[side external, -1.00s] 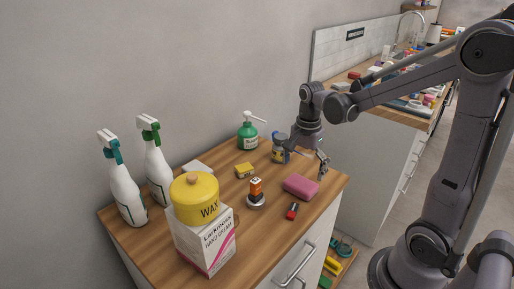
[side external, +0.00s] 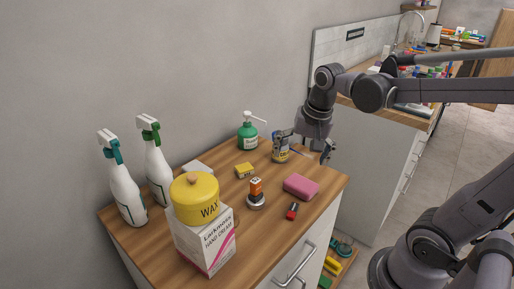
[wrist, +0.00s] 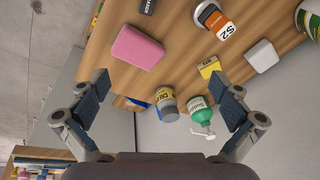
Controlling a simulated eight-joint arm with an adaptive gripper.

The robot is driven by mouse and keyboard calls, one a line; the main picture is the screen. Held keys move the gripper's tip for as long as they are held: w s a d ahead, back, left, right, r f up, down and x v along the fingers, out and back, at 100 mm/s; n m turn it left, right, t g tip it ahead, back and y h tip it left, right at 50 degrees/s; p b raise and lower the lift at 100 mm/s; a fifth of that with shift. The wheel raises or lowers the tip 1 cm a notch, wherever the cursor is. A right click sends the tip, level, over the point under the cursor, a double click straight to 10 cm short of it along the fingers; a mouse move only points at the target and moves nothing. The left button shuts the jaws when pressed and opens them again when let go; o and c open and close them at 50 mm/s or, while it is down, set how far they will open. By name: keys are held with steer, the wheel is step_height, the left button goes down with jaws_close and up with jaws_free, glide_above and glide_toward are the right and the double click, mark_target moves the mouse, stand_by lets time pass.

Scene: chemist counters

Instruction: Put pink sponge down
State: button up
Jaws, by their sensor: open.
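The pink sponge (side external: 301,187) lies flat on the wooden counter top (side external: 262,226) near its right edge. In the wrist view the sponge (wrist: 137,47) shows at upper left, beyond my fingers and apart from them. My gripper (side external: 309,152) is above the counter's far right corner, behind the sponge and higher than it.
A green pump bottle (side external: 248,133), a yellow box (side external: 244,170), an orange-topped stamp (side external: 256,192) and a red-and-black item (side external: 292,211) surround the sponge. A wax tin (side external: 194,199) and spray bottles (side external: 124,190) stand at left.

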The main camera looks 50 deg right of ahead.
steer(key=s+a+f+n+t, duration=0.1)
steer(key=s+a+n+t, duration=0.2)
steer(key=a+n, duration=0.3)
steer(key=shift+a+f+n+t+y, duration=0.3)
steer(key=shift+n+t, duration=0.4)
steer(key=shift+n, duration=1.7)
